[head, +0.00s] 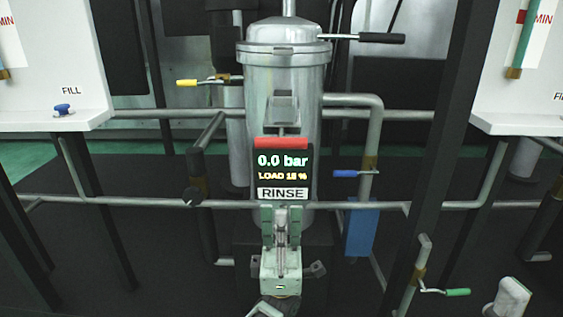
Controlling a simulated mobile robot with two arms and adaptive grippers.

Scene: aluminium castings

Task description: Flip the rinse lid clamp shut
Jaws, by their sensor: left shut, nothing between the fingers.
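The rinse vessel (284,85) is a grey metal cylinder standing upright at the centre of the head view, with a domed lid (285,32) on top. A lever with a black grip (382,38) sticks out level to the right at the lid rim; it appears to be the lid clamp. Whether its latch is engaged cannot be told. My left gripper (281,213) is at lower centre, pointing up, shut and empty. It appears in front of the vessel's lower part, just below the RINSE label (283,193) and well below the lid. My right gripper is not seen.
A display (283,166) on the vessel reads 0.0 bar. Valve levers with yellow (187,83), blue (345,173) and green (457,292) grips sit on pipes around it. A dark post (436,140) rises right of the vessel. White panels stand left (45,60) and right (520,105).

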